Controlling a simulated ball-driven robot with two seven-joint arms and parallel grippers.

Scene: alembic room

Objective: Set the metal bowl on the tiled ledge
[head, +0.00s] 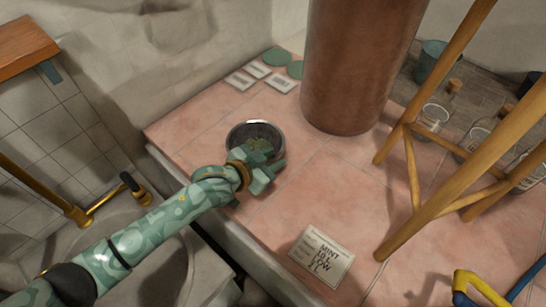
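The metal bowl (236,133) is dark grey and round, with something green inside. It appears upright on the pink tiled ledge (330,185), near the ledge's left edge. My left gripper (258,162), patterned green, is at the bowl's near side and overlaps its near rim in the head view. It hides that part of the bowl. I cannot tell whether its fingers grip the rim or are apart from it. My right gripper is not in view.
A thick brown column (355,65) rises behind the bowl. A wooden stand (440,165) is at right, with glass bottles (437,110) behind. A label card (321,259) lies in front. A basin with a brass tap (85,213) is at left. The middle tiles are clear.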

